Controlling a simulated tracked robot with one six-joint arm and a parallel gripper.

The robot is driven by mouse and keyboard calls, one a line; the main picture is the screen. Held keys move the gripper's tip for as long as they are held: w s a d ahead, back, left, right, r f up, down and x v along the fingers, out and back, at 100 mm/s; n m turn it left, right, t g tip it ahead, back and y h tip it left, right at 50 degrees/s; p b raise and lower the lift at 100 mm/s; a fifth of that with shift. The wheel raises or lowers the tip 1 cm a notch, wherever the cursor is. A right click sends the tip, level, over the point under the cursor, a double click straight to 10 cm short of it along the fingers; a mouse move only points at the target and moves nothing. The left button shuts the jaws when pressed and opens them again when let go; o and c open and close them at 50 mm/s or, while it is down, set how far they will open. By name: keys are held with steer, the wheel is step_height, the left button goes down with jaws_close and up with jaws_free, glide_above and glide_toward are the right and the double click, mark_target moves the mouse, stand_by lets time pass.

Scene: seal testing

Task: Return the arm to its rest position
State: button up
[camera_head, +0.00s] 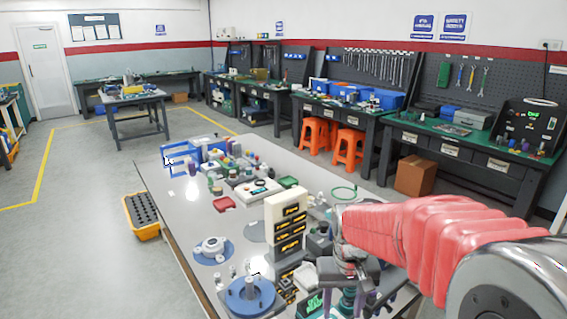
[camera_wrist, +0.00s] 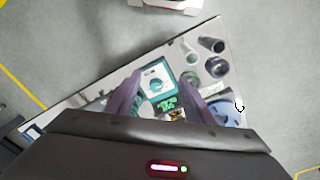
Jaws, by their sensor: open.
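My arm, in a red sleeve, reaches in from the right in the head view. My gripper (camera_head: 358,290) hangs over the near right part of the grey table (camera_head: 180,220), pointing down. In the wrist view, the two purple-grey fingers of my gripper (camera_wrist: 158,98) are spread apart with nothing held between them. A teal device with a dial (camera_wrist: 155,82) shows below and between the fingers. I cannot tell the exact height of the fingers above it.
A white and black stacked unit (camera_head: 286,225) stands left of my gripper. A blue round fixture (camera_head: 250,293) sits at the near edge. Blue racks (camera_head: 180,157) and small parts fill the far end. A yellow crate (camera_head: 143,214) is on the floor at left. The table's left side is fairly clear.

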steer(key=s+d+r+t, duration=0.1)
steer(key=s+r+t, duration=0.1)
steer(key=s+r, duration=0.3)
steer(key=s+d+r+t, duration=0.1)
steer(key=s+r+t, duration=0.2)
steer(key=s, duration=0.9)
step_height(320, 180, up, 3)
steer(key=shift+s, duration=0.1)
stand_by(0.9)
